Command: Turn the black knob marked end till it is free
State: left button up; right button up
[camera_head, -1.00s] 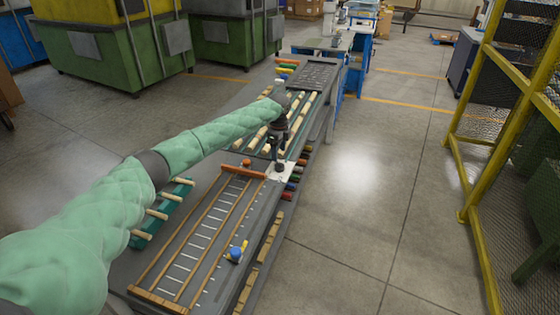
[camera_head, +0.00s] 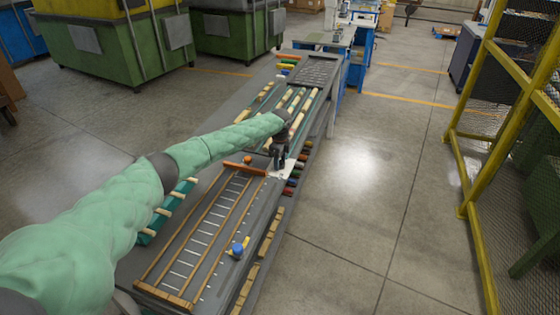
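My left arm comes in from the left, and its dark gripper (camera_head: 279,163) points down at a small white plate (camera_head: 286,171) on the right edge of the workbench. The fingertips are at or just above the plate, and whether they touch anything there is too small to tell. I cannot make out the black knob separately from the dark gripper, nor read any marking. My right gripper is out of view.
A ladder-like wooden frame (camera_head: 166,296) lies on the near bench, with a blue knob (camera_head: 238,249) to its right. An orange ball (camera_head: 248,159) sits beyond it. Coloured pieces line the bench's right side. The floor at right is clear up to a yellow fence (camera_head: 465,205).

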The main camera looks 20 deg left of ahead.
pick_arm(q)
jog(key=c, duration=0.6)
